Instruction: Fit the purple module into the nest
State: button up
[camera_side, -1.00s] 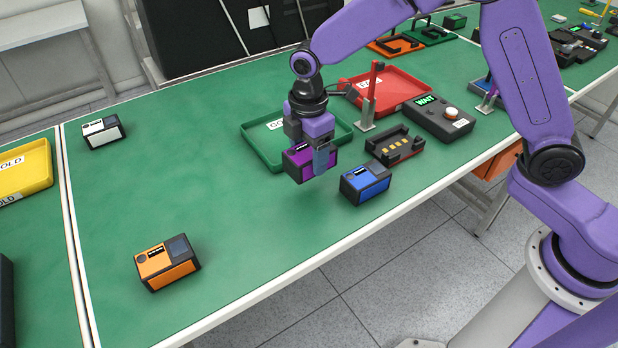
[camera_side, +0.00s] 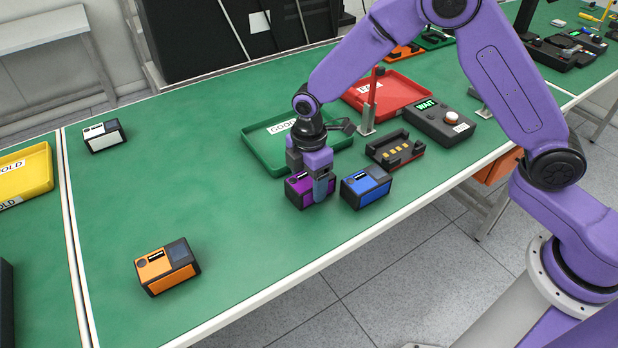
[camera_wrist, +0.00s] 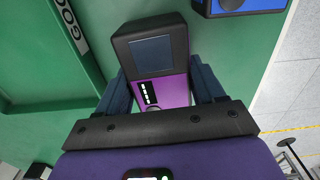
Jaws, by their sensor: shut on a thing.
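The purple module (camera_side: 297,192) is a black-ended box with a purple face, in the middle of the side view. My gripper (camera_side: 320,188) is shut on it from above. In the wrist view the module (camera_wrist: 175,92) sits between both fingers, its dark square screen facing the camera. It is very low over the green mat; I cannot tell whether it touches. The nest (camera_side: 395,150) is a black cradle with gold contacts, to the right and farther back. Nothing sits in it.
A blue module (camera_side: 366,187) stands close to the right of the purple one. A green tray (camera_side: 262,150) lies behind my gripper. An orange module (camera_side: 167,268) is front left.

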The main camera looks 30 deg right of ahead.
aim_at(305, 179)
jog(key=o, duration=1.2)
jog(key=r, duration=1.7)
jog(key=shift+w+a+r, duration=0.15)
jog(key=shift+a+r, duration=0.05)
jog(key=shift+a, duration=0.2)
jog(key=s+d+f+m, duration=0.1)
jog(key=s+d+m, duration=0.1)
jog(key=s+d, duration=0.4)
jog(key=s+d+f+m, duration=0.1)
jog(key=s+d, duration=0.5)
jog(key=s, duration=0.7)
jog(key=s+d+m, duration=0.3)
jog(key=s+d, duration=0.3)
jog(key=s, duration=0.4)
jog(key=shift+s+f, duration=0.3)
jog(key=shift+f, duration=0.1)
